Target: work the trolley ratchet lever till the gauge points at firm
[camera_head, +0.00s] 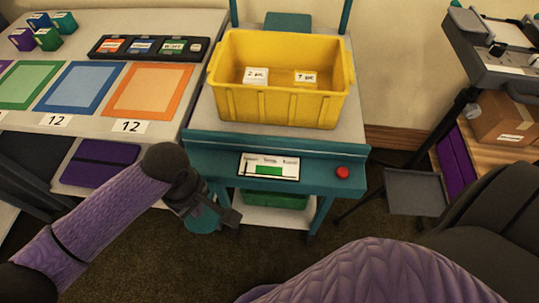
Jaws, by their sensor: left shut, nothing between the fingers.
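The teal trolley (220,160) stands in the middle. On its front panel is a white gauge (268,158) with three small labels and a green zone in the middle; the label words and the pointer are too small to read. A red button (342,172) sits at the right of the panel. My left gripper (232,218) is shut and empty, low in front of the trolley's left side. A teal rounded part (202,222) shows just below the gripper; I cannot tell whether it is the ratchet lever. My right gripper is out of view.
A yellow bin (285,105) with two labelled items stands on the trolley top; a green bin (272,199) is on its lower shelf. A table (100,25) with coloured mats is at left. A stand (495,70) and cardboard box (503,118) are at right.

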